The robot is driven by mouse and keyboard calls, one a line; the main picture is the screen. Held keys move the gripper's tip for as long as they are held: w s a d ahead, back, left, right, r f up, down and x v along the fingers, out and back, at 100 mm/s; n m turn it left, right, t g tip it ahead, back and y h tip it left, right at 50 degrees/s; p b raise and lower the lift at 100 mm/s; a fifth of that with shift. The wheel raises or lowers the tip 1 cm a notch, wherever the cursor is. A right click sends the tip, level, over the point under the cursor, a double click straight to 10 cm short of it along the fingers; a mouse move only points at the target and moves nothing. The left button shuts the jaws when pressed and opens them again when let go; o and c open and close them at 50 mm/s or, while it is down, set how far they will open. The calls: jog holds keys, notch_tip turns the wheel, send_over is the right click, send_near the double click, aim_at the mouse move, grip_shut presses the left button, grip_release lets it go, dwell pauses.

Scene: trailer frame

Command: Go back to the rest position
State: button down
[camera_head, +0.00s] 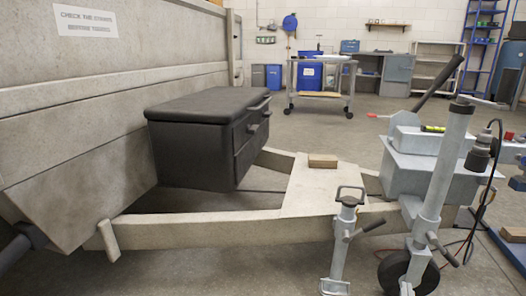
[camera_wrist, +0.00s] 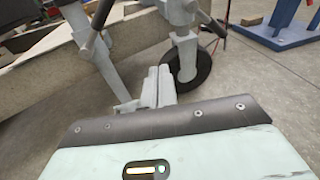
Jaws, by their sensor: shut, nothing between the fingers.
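My gripper (camera_wrist: 158,82) shows in the wrist view, its two pale grey fingers side by side and shut with nothing between them. It points out over the floor towards the trailer's jockey wheel (camera_wrist: 186,62). I cannot tell how far apart they are. The trailer frame (camera_head: 200,228) fills the middle of the head view. A second, shorter grey stand with a handle (camera_head: 341,235) is at its front. The head view does not show my gripper.
A black box (camera_head: 205,150) sits on the frame, with a wooden block (camera_head: 322,160) on the plate to its right. A grey box (camera_head: 408,178) and a tall jockey post (camera_head: 445,165) stand at the right. A wheeled cart (camera_head: 320,72) stands behind, with open floor around it.

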jog(key=s+a+f+m+g+p, duration=0.2)
jog(key=s+f+m+g, duration=0.1)
jog(key=s+m+g, duration=0.35)
jog(key=s+a+f+m+g+p, duration=0.2)
jog(key=s+m+g, duration=0.3)
jog(key=s, duration=0.2)
jog(key=s+a+r+m+g+y+p, duration=0.2)
jog(key=s+a+r+m+y+p, duration=0.15)
jog(key=a+r, duration=0.4)
jog(key=s+a+r+m+g+y+p, duration=0.2)
jog(key=a+r+m+g+y, duration=0.15)
jog(key=a+r, duration=0.4)
notch_tip(320, 180, up, 61)
jog(key=a+m+t+y+p, duration=0.1)
jog(key=m+p, duration=0.3)
jog(key=p, duration=3.9)
jog(key=shift+w+a+r+m+t, duration=0.15)
jog(key=shift+w+a+m+t, duration=0.25)
jog(key=shift+t, duration=0.4)
